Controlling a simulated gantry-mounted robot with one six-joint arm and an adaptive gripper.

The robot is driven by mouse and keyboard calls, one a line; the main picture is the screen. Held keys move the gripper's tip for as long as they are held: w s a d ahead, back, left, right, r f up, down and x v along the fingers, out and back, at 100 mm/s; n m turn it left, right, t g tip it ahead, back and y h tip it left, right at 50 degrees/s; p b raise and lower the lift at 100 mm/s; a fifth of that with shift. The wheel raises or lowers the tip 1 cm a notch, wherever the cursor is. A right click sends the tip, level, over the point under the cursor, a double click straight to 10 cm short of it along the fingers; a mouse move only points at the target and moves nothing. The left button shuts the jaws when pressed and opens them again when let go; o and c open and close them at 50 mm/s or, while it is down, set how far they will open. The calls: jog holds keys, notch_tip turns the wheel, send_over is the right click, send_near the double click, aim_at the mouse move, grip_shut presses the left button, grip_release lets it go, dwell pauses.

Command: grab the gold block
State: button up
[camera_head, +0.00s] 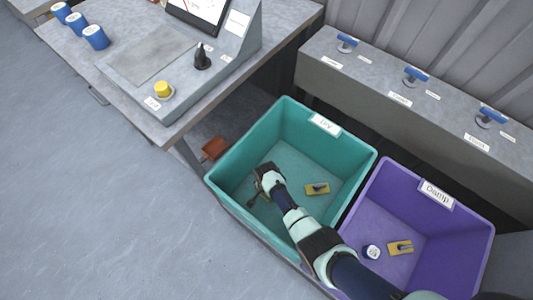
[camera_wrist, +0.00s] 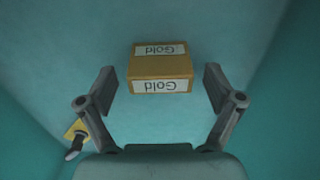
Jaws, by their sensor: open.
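The gold block (camera_wrist: 160,66) is a small tan-gold box with white "Gold" labels, upside down in the wrist view. It lies on the floor of the teal bin (camera_head: 226,192), which is labelled "Dry". My gripper (camera_wrist: 161,86) is open, with one finger on each side of the block and a gap on both sides. The fingers do not touch it. In the head view my gripper (camera_head: 262,196) is down inside the teal bin at its left side, and the gold block is mostly hidden there by my gripper.
A yellow piece with a dark handle (camera_head: 317,188) lies in the teal bin, right of my arm. The purple "Damp" bin (camera_head: 382,205) holds a blue-white cup (camera_head: 371,252) and another yellow piece (camera_head: 400,247). A bench with a scale (camera_head: 160,60) stands behind left.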

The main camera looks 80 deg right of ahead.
jog(key=shift+f, duration=0.1)
jog(key=c, duration=1.1)
jog(key=shift+p, duration=0.3)
jog(key=shift+c, duration=0.2)
notch_tip(320, 180, up, 20)
jog(key=p, duration=1.2)
